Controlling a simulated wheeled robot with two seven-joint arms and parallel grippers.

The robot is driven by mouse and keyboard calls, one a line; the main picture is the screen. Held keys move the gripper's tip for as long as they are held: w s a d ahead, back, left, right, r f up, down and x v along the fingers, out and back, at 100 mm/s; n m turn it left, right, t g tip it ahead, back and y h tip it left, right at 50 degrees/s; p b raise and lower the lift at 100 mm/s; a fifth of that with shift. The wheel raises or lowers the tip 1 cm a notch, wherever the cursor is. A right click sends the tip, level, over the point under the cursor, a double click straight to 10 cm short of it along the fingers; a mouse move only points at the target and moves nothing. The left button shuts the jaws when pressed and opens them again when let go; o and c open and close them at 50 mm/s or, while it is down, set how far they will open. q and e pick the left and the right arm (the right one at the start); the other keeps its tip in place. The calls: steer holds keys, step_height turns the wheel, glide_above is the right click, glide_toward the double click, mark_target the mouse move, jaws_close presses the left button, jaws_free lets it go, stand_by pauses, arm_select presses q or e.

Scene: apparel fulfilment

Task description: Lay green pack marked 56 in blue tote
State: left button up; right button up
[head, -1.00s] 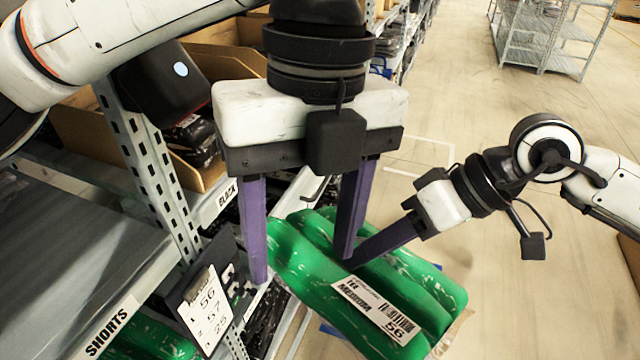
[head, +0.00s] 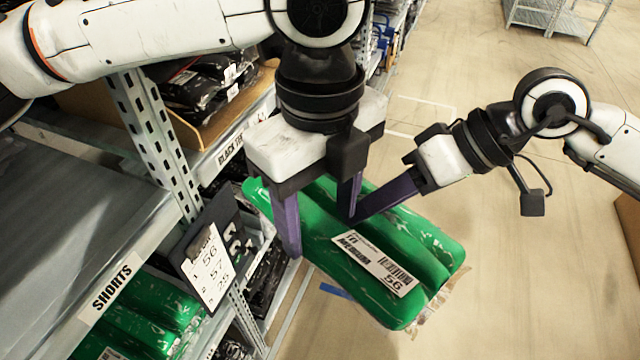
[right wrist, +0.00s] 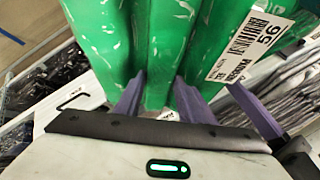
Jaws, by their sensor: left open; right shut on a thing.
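The green pack (head: 365,250) bears a white label reading 56 and hangs tilted in front of the shelving in the head view. It also shows in the right wrist view (right wrist: 150,45). My right gripper (head: 357,214) is shut on the pack, reaching in from the right. My left gripper (head: 321,236) is open above the pack's left part, one finger at its left edge, the other close to the right gripper's finger. I cannot tell whether the left fingers touch the pack. The blue tote is not clearly seen; only a blue strip (head: 336,290) shows below the pack.
A metal shelf (head: 90,215) labelled SHORTS stands at left, with more green packs (head: 150,310) beneath. A clipboard (head: 207,265) listing 56 hangs on its post. Black packs (head: 205,85) lie in a bin behind. Open floor (head: 530,270) spreads at right; a metal rack (head: 550,15) stands far off.

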arm_select(q)
steer(key=shift+f, duration=0.6)
steer(key=c, duration=0.9)
arm_select(e)
steer(key=o, duration=1.3)
steer(key=shift+c, duration=0.2)
steer(key=shift+r, duration=0.15)
